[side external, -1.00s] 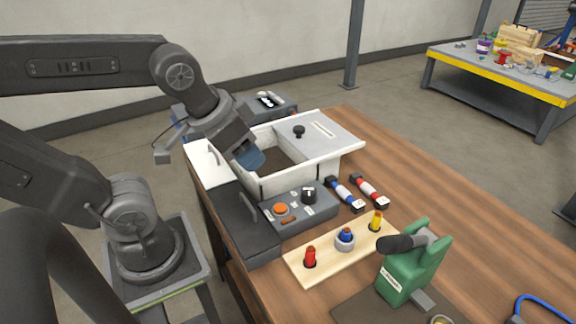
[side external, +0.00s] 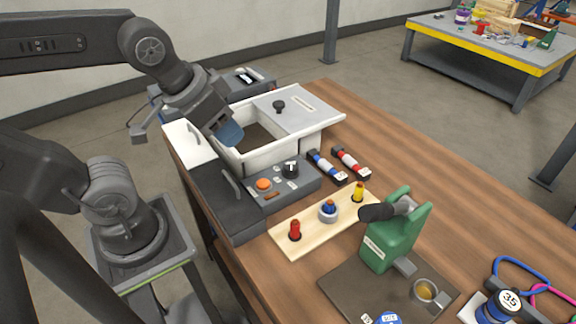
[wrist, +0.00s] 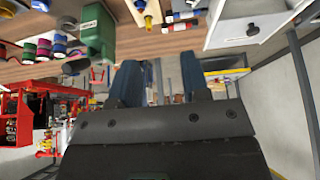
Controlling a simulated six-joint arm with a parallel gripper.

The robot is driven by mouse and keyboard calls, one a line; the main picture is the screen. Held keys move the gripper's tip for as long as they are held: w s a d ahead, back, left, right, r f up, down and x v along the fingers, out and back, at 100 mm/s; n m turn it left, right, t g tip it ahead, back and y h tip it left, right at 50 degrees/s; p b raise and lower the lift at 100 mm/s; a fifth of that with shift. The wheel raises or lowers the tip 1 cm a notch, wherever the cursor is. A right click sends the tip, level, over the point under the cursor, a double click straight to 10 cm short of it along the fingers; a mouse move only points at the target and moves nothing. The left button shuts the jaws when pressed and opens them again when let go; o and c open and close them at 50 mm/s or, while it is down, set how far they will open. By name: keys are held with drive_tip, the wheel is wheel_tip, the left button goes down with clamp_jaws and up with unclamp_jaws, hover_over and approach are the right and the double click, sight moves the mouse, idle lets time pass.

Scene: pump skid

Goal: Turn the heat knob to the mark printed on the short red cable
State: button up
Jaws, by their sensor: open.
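The heat knob appears to be the black round knob (side external: 290,169) on the grey control panel (side external: 305,185), beside an orange button (side external: 263,184). Its printed marks are too small to read. A short red-and-white piece with black ends (side external: 350,162) lies on the bench behind the panel, next to a similar blue-and-white one (side external: 327,167). A pink-red loop (side external: 545,290) shows at the right edge. I cannot tell which is the short red cable, and no mark is readable. My gripper (side external: 230,133) is open over the white bin, apart from the knob; its blue fingers show in the wrist view (wrist: 160,85).
The white bin (side external: 268,160) has a partly open lid with a black knob (side external: 279,106). A wooden board (side external: 290,243) with red, blue and yellow pegs lies before the panel. A green press (side external: 393,240) stands to its right. The bench behind the press is clear.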

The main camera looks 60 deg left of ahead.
idle(0.3)
drive_tip(key=shift+o, duration=0.9)
drive_tip(key=o, duration=0.3)
drive_tip(key=w+a+n+g, duration=0.1)
drive_tip(key=w, duration=0.2)
drive_tip(key=w+a+f+n+g, duration=0.1)
drive_tip(key=w+n, duration=0.1)
drive_tip(key=w, duration=0.1)
drive_tip(key=w+a+n, duration=0.1)
drive_tip(key=w+n, duration=0.1)
drive_tip(key=w, duration=0.1)
drive_tip(key=shift+w+f+g, duration=0.35)
drive_tip(key=shift+g, duration=0.05)
drive_tip(key=n+g, duration=0.3)
drive_tip(key=n, duration=0.2)
hover_over(291, 165)
wheel_tip(291, 165, down, 8)
wheel_tip(291, 165, down, 14)
drive_tip(key=shift+c, duration=0.3)
drive_tip(key=c, duration=0.8)
